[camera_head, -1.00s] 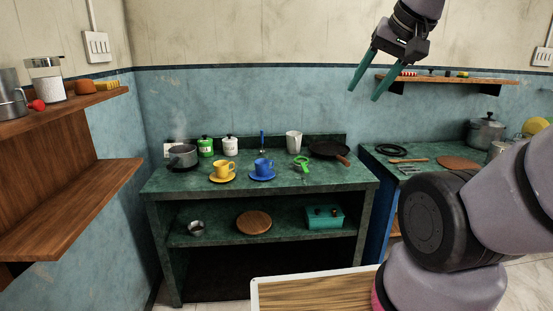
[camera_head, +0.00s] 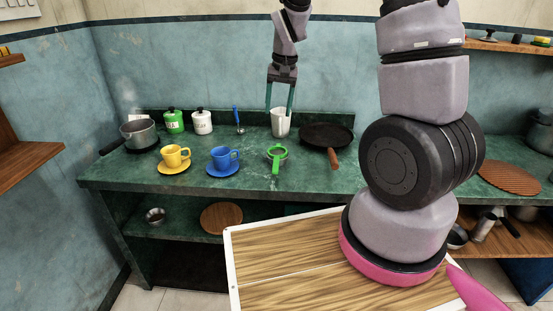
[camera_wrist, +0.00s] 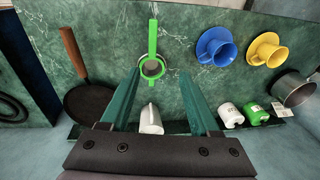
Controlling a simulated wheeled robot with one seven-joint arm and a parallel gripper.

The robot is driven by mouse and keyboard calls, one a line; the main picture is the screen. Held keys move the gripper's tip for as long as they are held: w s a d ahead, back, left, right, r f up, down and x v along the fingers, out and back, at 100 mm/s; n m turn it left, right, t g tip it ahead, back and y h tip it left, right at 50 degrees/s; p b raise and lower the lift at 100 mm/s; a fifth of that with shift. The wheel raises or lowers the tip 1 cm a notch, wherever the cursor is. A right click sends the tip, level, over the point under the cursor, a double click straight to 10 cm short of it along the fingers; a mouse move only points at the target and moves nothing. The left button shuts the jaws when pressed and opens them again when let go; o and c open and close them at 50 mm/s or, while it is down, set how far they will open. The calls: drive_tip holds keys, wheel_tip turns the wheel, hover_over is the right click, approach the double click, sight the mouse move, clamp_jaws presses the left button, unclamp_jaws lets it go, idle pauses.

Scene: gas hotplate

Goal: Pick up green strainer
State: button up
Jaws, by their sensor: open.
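The green strainer (camera_head: 277,156) lies on the green counter (camera_head: 250,183), its handle pointing to the front edge. In the wrist view the strainer (camera_wrist: 152,67) lies beyond my fingertips, its round bowl between their lines and its handle pointing away. My gripper (camera_head: 279,108) is open and empty, with two teal fingers pointing down above the back of the counter, near the white cup (camera_head: 280,124). In the wrist view my gripper (camera_wrist: 160,72) is spread, with nothing between the fingertips touching them.
A black pan (camera_head: 325,135) with a wooden handle is right of the strainer. A blue cup (camera_head: 222,157) and a yellow cup (camera_head: 175,155) stand on saucers to the left. A pot (camera_head: 139,132), two canisters and a blue-handled utensil (camera_head: 238,118) are behind.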

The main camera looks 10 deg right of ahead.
drive_tip(key=g+h, duration=0.1)
hover_over(276, 163)
drive_tip(key=f, duration=1.6)
drive_tip(key=shift+s+a+f, duration=0.15)
drive_tip(key=shift+a+f, duration=0.05)
drive_tip(key=shift+f, duration=0.2)
drive_tip(key=f, duration=0.5)
drive_tip(key=shift+w+d+f, duration=0.2)
drive_tip(key=shift+f, duration=0.1)
clamp_jaws()
